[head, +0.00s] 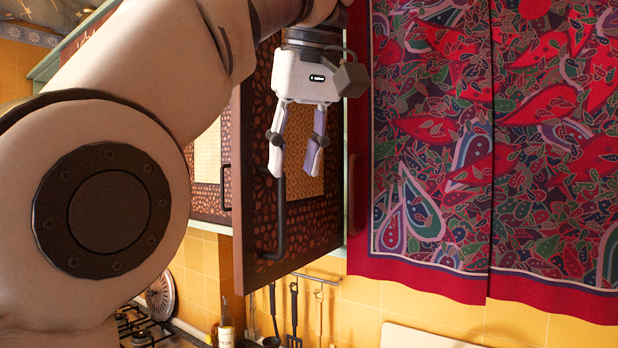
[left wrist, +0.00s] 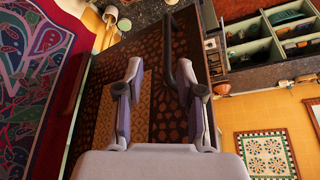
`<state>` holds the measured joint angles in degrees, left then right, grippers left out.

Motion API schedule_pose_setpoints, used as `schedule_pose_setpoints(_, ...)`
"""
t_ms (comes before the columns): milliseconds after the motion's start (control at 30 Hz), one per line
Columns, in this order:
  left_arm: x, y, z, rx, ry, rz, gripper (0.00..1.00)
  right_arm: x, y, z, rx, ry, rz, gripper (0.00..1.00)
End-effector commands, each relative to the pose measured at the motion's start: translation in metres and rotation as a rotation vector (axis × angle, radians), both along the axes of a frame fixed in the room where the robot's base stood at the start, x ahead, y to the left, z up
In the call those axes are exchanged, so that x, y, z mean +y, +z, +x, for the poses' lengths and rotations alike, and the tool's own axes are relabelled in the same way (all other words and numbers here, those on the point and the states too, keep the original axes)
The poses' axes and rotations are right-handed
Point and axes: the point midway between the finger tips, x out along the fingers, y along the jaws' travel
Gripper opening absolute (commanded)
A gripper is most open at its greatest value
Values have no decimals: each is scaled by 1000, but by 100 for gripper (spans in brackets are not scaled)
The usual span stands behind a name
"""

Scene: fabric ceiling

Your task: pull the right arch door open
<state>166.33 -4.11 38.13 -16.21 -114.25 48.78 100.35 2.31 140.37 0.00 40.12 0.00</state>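The right arch door (head: 318,215) is a dark brown patterned cabinet door with a yellow inset panel. Its free left edge stands out toward me, so it is partly swung open. Its black bar handle (head: 281,225) runs upright near that edge. In the left wrist view the door (left wrist: 160,35) fills the middle, with the handle (left wrist: 169,45) beside the right-hand finger. My left gripper (head: 296,178) is in front of the door with its fingers apart. One finger overlaps the handle's upper end; I cannot tell whether they touch. My right gripper is not in view.
A red patterned curtain (head: 430,150) hangs right of the door. Another cabinet door (head: 207,160) shows behind to the left. The left wrist view shows open compartments with items (left wrist: 250,55).

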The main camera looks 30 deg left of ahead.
Motion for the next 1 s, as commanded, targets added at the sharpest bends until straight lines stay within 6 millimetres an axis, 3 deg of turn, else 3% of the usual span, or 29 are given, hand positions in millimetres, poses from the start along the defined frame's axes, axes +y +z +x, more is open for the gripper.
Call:
schedule_pose_setpoints(200,12,-38,5,7,1,-3,37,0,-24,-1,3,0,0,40)
schedule_pose_setpoints(400,22,-68,14,6,-1,-2,37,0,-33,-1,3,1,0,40)
schedule_pose_setpoints(733,25,-74,17,3,-1,-3,37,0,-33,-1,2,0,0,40)
schedule_pose_setpoints(833,25,-74,17,3,-1,-3,2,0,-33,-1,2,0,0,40)
schedule_pose_setpoints(1000,25,-74,17,3,-1,-3,0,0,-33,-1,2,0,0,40)
